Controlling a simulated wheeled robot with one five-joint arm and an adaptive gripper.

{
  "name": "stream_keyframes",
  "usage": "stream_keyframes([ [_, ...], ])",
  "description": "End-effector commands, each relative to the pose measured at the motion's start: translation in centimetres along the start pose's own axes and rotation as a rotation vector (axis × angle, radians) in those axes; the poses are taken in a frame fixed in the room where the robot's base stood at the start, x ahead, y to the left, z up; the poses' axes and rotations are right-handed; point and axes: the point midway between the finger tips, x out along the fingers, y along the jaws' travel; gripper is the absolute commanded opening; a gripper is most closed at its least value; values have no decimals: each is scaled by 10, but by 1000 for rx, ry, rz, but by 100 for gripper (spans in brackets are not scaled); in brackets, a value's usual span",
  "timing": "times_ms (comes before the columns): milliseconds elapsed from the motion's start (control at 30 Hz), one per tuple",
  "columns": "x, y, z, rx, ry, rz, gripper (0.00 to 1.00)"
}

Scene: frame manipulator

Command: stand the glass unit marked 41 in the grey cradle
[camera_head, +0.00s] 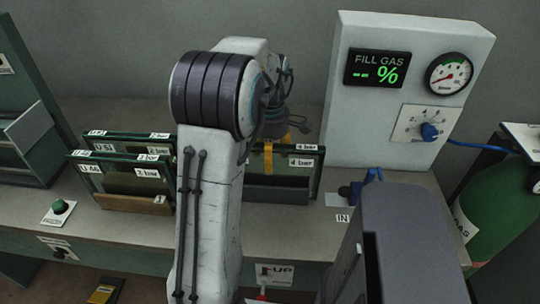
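A dark-framed glass unit (313,178) with two "4 bar" labels stands upright at the grey cradle (275,194), right of my arm. Its left part, where a number could be, is hidden behind my arm, so I cannot read 41 on it. My gripper (284,138) is at its top edge, mostly hidden by my arm. One yellow finger shows in front of the glass and yellow parts show behind. Whether the fingers press on the glass cannot be told. How deep the unit sits in the cradle is also unclear.
Several other glass units (115,183) with small labels stand in a wooden rack (133,203) at left. A white gas panel (400,60) reading "-- %" stands at the back right. A green button (61,206) is front left, a green gas cylinder (497,213) far right.

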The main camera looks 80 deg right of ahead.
Motion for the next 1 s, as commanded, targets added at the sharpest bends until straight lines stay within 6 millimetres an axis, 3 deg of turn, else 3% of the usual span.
stream_keyframes([
  [333,-9,0,0,0,0,0,54],
  [800,-86,1,0,0,0,3,54],
  [1000,-108,1,0,0,0,2,54],
])
